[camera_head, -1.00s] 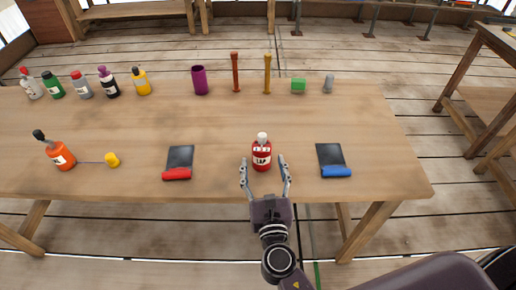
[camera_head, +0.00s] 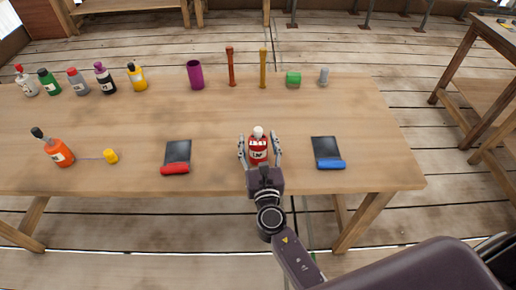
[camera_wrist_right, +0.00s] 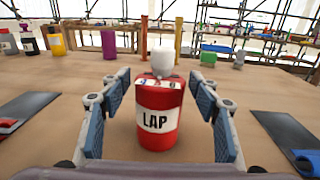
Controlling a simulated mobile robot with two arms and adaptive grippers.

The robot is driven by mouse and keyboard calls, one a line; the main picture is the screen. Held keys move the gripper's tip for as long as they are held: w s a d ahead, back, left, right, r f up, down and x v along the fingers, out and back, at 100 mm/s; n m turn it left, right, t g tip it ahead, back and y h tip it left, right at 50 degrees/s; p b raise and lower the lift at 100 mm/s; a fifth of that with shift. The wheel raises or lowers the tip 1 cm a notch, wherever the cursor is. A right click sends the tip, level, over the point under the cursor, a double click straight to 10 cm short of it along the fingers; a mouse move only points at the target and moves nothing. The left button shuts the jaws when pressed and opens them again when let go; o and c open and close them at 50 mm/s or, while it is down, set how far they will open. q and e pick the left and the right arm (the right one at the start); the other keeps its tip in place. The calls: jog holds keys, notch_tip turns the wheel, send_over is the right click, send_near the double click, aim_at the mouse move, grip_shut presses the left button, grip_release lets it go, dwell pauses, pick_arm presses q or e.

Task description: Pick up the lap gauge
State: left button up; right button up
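The lap gauge is a red bottle (camera_head: 258,152) with a white cap and a white label; it stands upright on the table. In the right wrist view the red bottle (camera_wrist_right: 158,105) shows the word LAP on its label. My right gripper (camera_head: 260,147) is open, with one finger on each side of the bottle. In the right wrist view both finger pads of the right gripper (camera_wrist_right: 158,112) stand apart from the bottle, with a gap on each side. My left gripper is not in view.
A red-handled dark scraper (camera_head: 176,157) lies left of the bottle, a blue-handled one (camera_head: 327,153) right. An orange bottle (camera_head: 54,149) and yellow cap (camera_head: 110,156) are farther left. Several bottles, a purple cup (camera_head: 195,74) and a green object (camera_head: 293,79) line the table's back.

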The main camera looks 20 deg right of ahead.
jog(key=c, duration=1)
jog(key=shift+c, duration=0.5)
jog(key=shift+r, duration=0.15)
